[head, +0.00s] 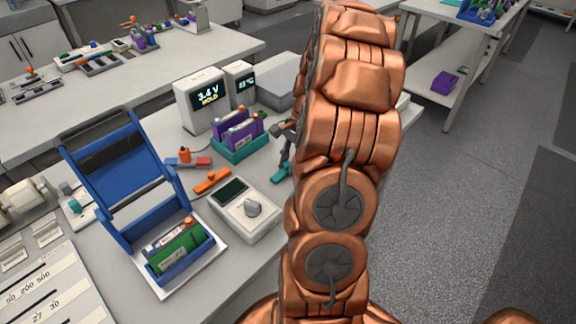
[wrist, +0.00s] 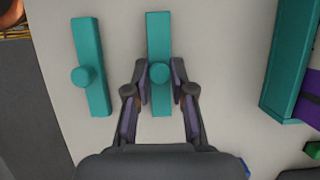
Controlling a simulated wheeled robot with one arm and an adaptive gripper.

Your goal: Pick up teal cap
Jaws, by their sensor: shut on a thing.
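Two teal caps, each a flat bar with a round knob, show in the wrist view. One teal cap (wrist: 158,35) is at the centre, and my gripper (wrist: 159,77) is shut on its knob with one finger on each side. The other teal cap (wrist: 90,50) lies to the left, apart from my fingers. In the head view my gripper (head: 285,150) is partly hidden behind my arm, and a bit of teal cap (head: 280,174) shows below it. Whether the held cap touches the table is hard to tell.
A teal tray (head: 238,153) with purple cells stands beside my gripper. Nearby are a meter reading 3.4 V (head: 202,98), an orange cap (head: 212,180), a grey device with a dial (head: 245,210) and a blue open-lidded holder (head: 120,180). The aisle floor (head: 470,200) is clear.

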